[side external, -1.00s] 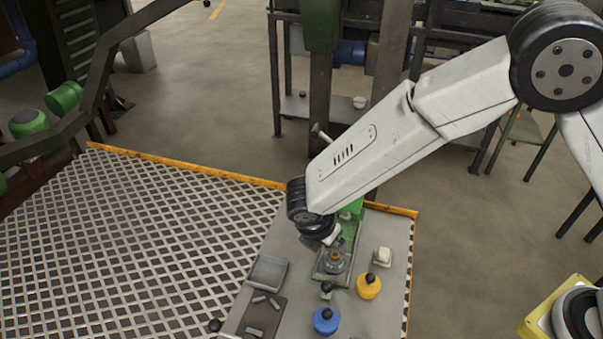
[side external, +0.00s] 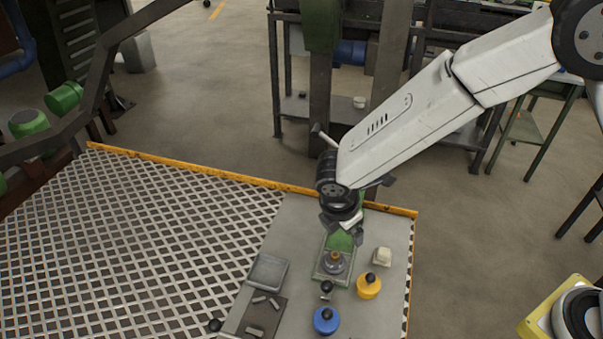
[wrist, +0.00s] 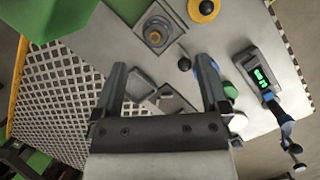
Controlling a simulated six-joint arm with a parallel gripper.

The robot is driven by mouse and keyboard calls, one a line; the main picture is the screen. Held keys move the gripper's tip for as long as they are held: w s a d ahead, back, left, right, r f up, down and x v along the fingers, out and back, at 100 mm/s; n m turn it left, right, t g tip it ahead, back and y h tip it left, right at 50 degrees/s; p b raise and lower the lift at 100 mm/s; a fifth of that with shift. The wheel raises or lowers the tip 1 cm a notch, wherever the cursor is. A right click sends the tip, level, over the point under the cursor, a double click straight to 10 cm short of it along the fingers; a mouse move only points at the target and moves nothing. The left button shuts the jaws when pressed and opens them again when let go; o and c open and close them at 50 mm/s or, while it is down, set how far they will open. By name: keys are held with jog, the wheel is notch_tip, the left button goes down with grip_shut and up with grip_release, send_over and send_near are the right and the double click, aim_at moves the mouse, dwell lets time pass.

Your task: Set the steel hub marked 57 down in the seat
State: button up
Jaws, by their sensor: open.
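A round grey steel hub with an orange-brown centre (side external: 334,262) sits on the green fixture (side external: 322,280), apparently in its seat. I cannot read a number on it. The hub also shows in the wrist view (wrist: 157,33), near the top, as concentric rings on a square grey base. The seat itself is mostly hidden under it. My gripper (side external: 343,232) is open and above the hub, apart from it. In the wrist view my gripper (wrist: 160,74) has its two fingers wide apart, with nothing between them.
A meter with a green display (wrist: 262,77) lies right in the wrist view.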

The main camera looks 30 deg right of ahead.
jog(key=s+d+r+m+y, duration=0.1)
jog(key=s+d+r+m, duration=0.1)
jog(key=d+m, duration=0.4)
jog(key=s+d+r+m+t+y, duration=0.1)
jog(key=s+d+r+m, duration=0.1)
jog(key=s+d+m, duration=0.3)
jog(key=s+d+r+m+y, duration=0.1)
jog(key=s+d+r+m, duration=0.1)
jog(key=d+m, duration=0.5)
jog(key=shift+s+r+m, duration=0.25)
jog(key=shift+s+m, duration=0.35)
jog(key=shift+s, duration=0.05)
